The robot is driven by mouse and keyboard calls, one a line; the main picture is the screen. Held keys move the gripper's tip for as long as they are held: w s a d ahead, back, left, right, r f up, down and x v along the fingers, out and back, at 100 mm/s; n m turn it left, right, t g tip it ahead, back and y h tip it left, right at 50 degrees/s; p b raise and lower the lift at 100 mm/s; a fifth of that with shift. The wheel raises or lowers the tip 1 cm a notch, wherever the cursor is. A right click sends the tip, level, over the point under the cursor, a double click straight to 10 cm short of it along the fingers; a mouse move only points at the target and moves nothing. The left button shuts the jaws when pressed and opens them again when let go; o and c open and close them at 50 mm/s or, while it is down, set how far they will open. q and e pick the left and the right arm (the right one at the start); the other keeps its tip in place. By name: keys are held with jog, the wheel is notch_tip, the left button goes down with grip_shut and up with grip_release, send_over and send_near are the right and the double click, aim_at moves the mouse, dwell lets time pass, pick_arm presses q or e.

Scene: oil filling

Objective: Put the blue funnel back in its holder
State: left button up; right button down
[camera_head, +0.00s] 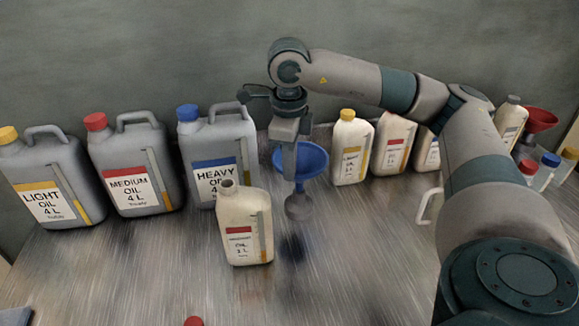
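The blue funnel (315,160) is up in the air near the middle of the head view, with its wide mouth facing up. My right gripper (297,190) reaches down from above across the front of the funnel and appears shut on its side. The gripper hides part of the bowl, and the spout cannot be made out. A dark bluish shadow lies on the table below. No empty funnel holder can be made out; my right arm covers much of the right side. My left gripper is not in view.
An open cream oil bottle (245,225) stands just left of my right gripper. Grey jugs (130,170) line the back left. Small capped bottles (351,148) stand behind on the right. A red funnel (540,119) is at far right.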

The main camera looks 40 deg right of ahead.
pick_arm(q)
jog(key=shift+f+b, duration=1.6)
pick_arm(e)
jog(key=shift+f, duration=1.65)
jog(key=c, duration=2)
grip_release()
jog(key=shift+s, duration=0.1)
